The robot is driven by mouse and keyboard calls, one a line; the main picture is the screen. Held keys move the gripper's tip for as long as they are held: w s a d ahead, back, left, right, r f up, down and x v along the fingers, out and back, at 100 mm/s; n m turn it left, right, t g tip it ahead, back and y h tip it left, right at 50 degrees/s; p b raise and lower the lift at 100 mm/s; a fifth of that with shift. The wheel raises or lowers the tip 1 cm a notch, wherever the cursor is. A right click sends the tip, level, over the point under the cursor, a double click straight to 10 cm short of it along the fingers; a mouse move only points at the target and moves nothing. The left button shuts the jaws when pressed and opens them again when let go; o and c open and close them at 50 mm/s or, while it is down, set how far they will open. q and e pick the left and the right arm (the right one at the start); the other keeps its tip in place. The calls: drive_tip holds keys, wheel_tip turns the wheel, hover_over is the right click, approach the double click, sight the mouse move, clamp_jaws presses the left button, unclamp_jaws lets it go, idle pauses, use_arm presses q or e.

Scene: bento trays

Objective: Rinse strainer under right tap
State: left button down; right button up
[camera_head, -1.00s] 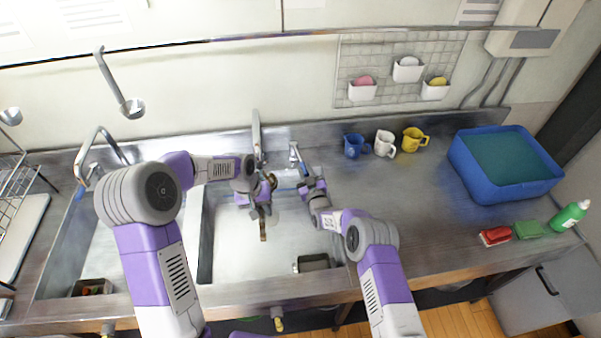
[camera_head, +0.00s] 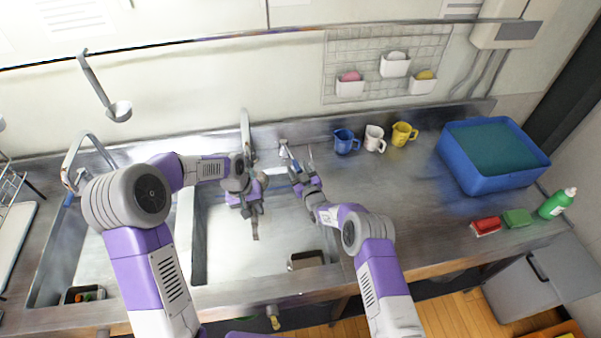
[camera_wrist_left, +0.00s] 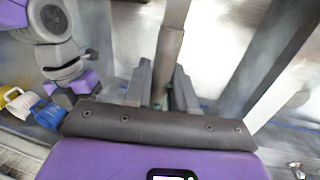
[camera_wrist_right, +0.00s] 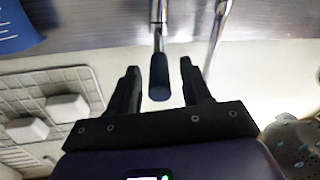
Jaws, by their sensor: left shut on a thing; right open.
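My left gripper (camera_head: 250,205) is over the right sink basin, shut on a brownish bar-like handle (camera_wrist_left: 167,55) that I take to be the strainer's. The handle's end (camera_head: 255,231) points toward the front of the basin. The right tap (camera_head: 246,135) rises at the back of this basin, just behind my left gripper. My right gripper (camera_head: 302,172) is open at the tap's lever. In the right wrist view, the lever's dark blue grip (camera_wrist_right: 159,85) lies between the open fingers, with no clear contact. The chrome spout (camera_wrist_right: 217,45) stands beside them.
A small metal container (camera_head: 306,260) sits at the right basin's front right. Blue (camera_head: 346,142), white (camera_head: 375,139) and yellow (camera_head: 404,134) mugs stand right of my right gripper. A blue tub (camera_head: 493,182) is farther right. The counter between is clear.

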drive_tip(key=v, duration=1.2)
drive_tip(key=shift+w, duration=0.1)
idle(0.6)
drive_tip(key=shift+x, duration=5.85)
drive_tip(key=shift+f, duration=0.15)
drive_tip(key=shift+c, duration=0.4)
clamp_jaws()
